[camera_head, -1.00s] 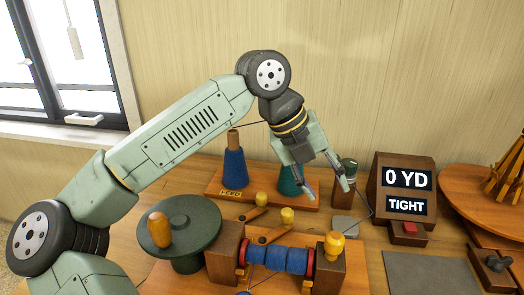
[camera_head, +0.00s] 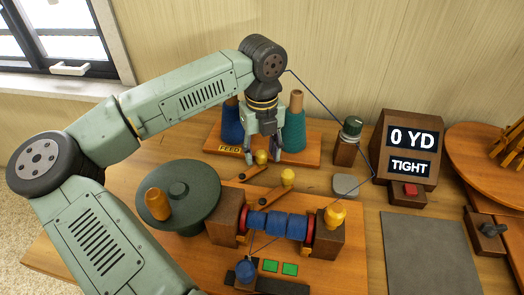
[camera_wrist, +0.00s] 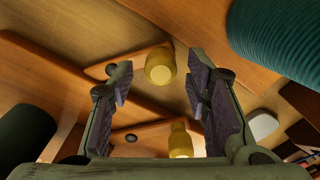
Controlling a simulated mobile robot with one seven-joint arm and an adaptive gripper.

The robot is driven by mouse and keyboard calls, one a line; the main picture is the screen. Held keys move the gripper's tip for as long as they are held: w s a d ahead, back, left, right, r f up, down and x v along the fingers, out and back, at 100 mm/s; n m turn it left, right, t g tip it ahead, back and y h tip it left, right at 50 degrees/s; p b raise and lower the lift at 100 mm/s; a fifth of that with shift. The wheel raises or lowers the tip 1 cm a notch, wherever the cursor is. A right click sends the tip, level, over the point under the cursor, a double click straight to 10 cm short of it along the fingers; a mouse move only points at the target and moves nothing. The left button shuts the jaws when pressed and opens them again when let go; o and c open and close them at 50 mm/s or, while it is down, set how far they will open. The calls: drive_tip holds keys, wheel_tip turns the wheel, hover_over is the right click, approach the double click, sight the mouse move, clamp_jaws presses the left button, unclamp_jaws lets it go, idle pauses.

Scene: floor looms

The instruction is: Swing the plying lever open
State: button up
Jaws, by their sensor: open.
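Two short wooden levers with yellow knobs lie side by side on the bench; I cannot tell which is the plying lever. The back lever's knob (camera_head: 261,157) also shows in the wrist view (camera_wrist: 160,64). The front lever's knob (camera_head: 287,177) is nearer the blue roller and shows low in the wrist view (camera_wrist: 180,143). My gripper (camera_head: 263,160) is open, pointing down at the back knob. In the wrist view its fingers (camera_wrist: 160,88) stand to either side of that knob, with gaps. I cannot tell the height between them, and nothing is held.
Blue (camera_head: 232,126) and teal (camera_head: 293,130) yarn cones stand close behind my gripper on the feed board. A green turntable (camera_head: 205,190) is front left, a blue roller (camera_head: 280,226) in front. A display (camera_head: 408,150) reads "0 YD" and "TIGHT". Dark yarn runs above the bench.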

drive_tip(key=shift+f, duration=0.6)
clamp_jaws()
idle(0.5)
